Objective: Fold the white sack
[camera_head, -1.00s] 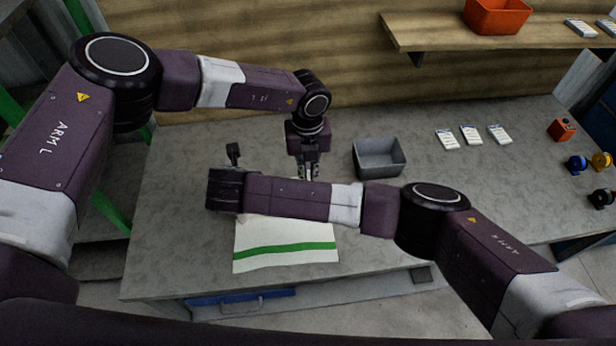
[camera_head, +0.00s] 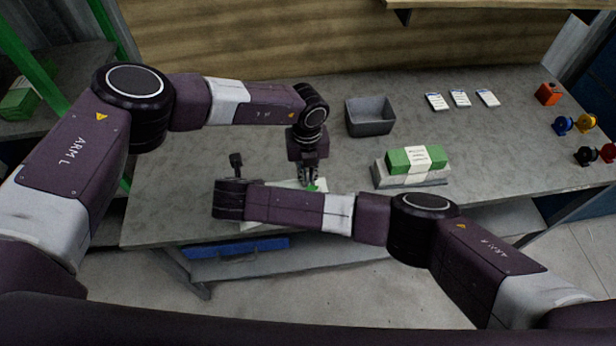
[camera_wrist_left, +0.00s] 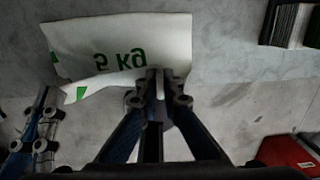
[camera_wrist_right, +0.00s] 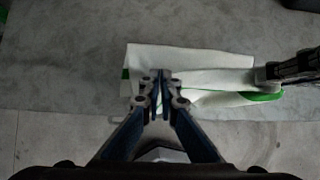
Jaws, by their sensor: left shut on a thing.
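The white sack (camera_wrist_left: 100,38) lies on the grey table, with upside-down green "5 kg" print in the left wrist view. Its near edge is raised as a narrow flap with green at the end. My left gripper (camera_head: 309,184) is shut on this flap, as the left wrist view (camera_wrist_left: 159,80) shows. My right gripper (camera_wrist_right: 160,78) appears shut on the flap's other end. The sack also shows in the right wrist view (camera_wrist_right: 200,58), with the left gripper at the right. In the head view my right forearm hides most of the sack and the right fingertips.
A green banded bundle (camera_head: 416,158) lies on a pale stack (camera_head: 402,181) right of the sack. A grey bin (camera_head: 370,118) stands behind. White packets (camera_head: 460,99), an orange box (camera_head: 548,93) and coloured rolls (camera_head: 562,125) are at the far right. The table's left side is clear.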

